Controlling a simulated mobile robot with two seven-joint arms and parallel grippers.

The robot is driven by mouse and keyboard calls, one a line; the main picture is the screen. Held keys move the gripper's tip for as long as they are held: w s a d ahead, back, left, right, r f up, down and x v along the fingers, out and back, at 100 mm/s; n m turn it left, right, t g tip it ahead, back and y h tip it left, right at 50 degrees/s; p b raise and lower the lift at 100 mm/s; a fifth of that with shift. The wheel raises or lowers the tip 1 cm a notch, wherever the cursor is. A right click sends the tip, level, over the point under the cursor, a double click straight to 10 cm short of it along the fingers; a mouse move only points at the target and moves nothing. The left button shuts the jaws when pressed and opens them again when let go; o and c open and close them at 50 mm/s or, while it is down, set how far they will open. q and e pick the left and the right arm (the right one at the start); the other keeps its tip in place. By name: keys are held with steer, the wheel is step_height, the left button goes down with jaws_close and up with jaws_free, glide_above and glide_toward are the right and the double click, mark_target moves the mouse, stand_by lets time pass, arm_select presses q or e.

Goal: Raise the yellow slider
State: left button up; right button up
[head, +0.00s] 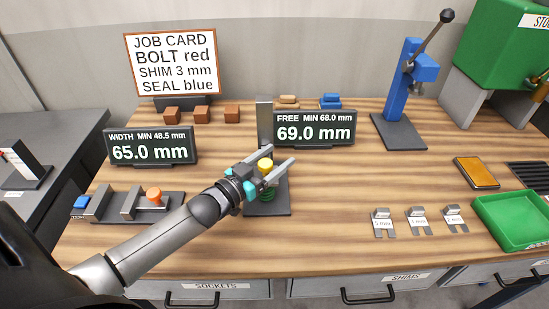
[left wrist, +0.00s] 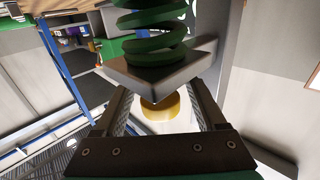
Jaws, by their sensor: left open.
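The yellow slider (head: 265,164) is a short round knob above a green coil spring (head: 267,191) on a dark stand (head: 267,209) at the middle of the bench. My left gripper (head: 283,155) is open, with its two fingers at either side of the slider in the head view. In the left wrist view the yellow slider (left wrist: 160,112) shows between the open fingers, against a grey plate (left wrist: 160,75) with the green spring (left wrist: 152,35) on its other side. I cannot tell whether the fingers touch the slider. My right gripper is not in view.
A display reading 69.0 mm (head: 314,129) stands right behind the stand, and one reading 65.0 mm (head: 151,147) at left. A gauge with an orange knob (head: 154,195) lies front left. A blue press (head: 396,95), shims (head: 418,220) and green tray (head: 515,222) are at right.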

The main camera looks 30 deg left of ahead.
arm_select(q)
jaws_close()
stand_by(0.6)
stand_by(0.8)
